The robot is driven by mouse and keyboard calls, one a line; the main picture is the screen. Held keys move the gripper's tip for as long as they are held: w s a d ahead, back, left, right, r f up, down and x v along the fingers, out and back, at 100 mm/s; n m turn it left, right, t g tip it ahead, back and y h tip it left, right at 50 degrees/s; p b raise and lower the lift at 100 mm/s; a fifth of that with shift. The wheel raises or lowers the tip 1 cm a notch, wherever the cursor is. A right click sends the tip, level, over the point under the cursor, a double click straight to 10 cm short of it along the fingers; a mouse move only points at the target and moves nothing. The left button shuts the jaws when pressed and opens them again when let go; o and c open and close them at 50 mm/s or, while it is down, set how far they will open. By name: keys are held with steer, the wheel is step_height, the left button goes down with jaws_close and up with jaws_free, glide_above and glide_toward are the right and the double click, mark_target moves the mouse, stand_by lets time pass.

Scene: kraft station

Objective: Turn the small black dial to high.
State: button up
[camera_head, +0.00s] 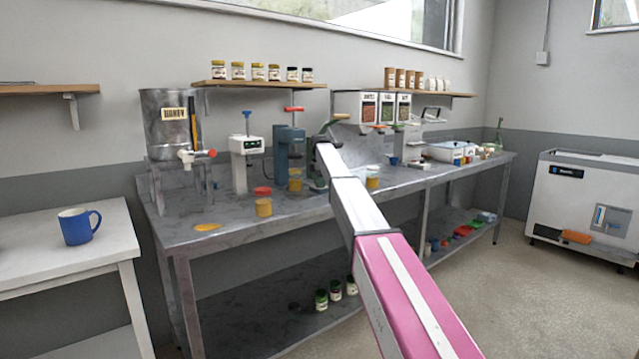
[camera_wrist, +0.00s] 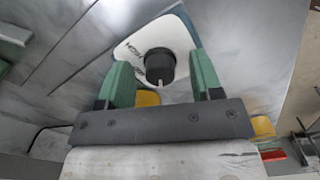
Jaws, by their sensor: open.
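The small black dial (camera_wrist: 160,66) shows in the wrist view on a white panel (camera_wrist: 128,50) with dark lettering beside it, some of which reads like "HIGH". A pale mark shows on the dial's near edge. My gripper (camera_wrist: 162,78) is open, with one green finger on each side of the dial. There are gaps between the fingers and the dial, and I cannot tell whether the fingertips reach its depth. In the head view my gripper (camera_head: 325,143) is at the steel bench, beside the blue-grey machine (camera_head: 289,152). The dial is hidden there.
A white machine (camera_head: 246,160) and a honey tank (camera_head: 168,115) are to the left. A shelf of jars (camera_head: 258,84) hangs above.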

steer(key=c, duration=0.9)
steer(key=m, duration=0.4)
steer(key=shift+m, duration=0.4)
steer(key=m, duration=0.4)
steer(key=shift+m, duration=0.3)
steer(key=m, duration=1)
steer(key=shift+m, duration=2.2)
